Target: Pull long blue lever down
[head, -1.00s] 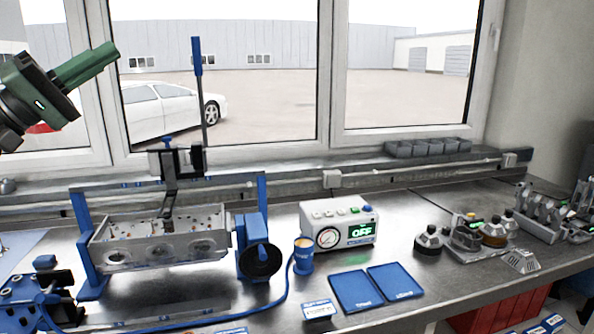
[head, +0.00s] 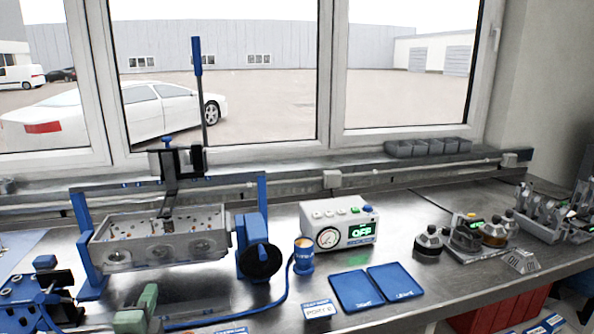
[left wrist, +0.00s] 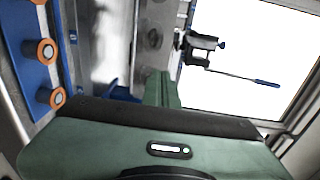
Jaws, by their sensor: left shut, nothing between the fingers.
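The long lever with a blue handle (head: 197,58) stands nearly upright in the head view, on a thin grey rod in front of the window. Its rod runs down to a black clamp (head: 170,160) above the metal engine head (head: 150,228). In the left wrist view the blue handle (left wrist: 267,83) shows at the right, with the clamp (left wrist: 203,44) at the other end of the rod. My green left gripper (head: 150,298) is at the bottom of the head view, low in front of the engine head, well away from the handle. It is shut and empty. My right gripper is not in view.
Blue stand posts (head: 84,240) flank the engine head, with a black handwheel (head: 260,261) at its right. A gauge box reading OFF (head: 338,226), an orange-topped blue cup (head: 304,257) and blue pads (head: 356,291) stand further right. A blue hose (head: 283,294) crosses the bench.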

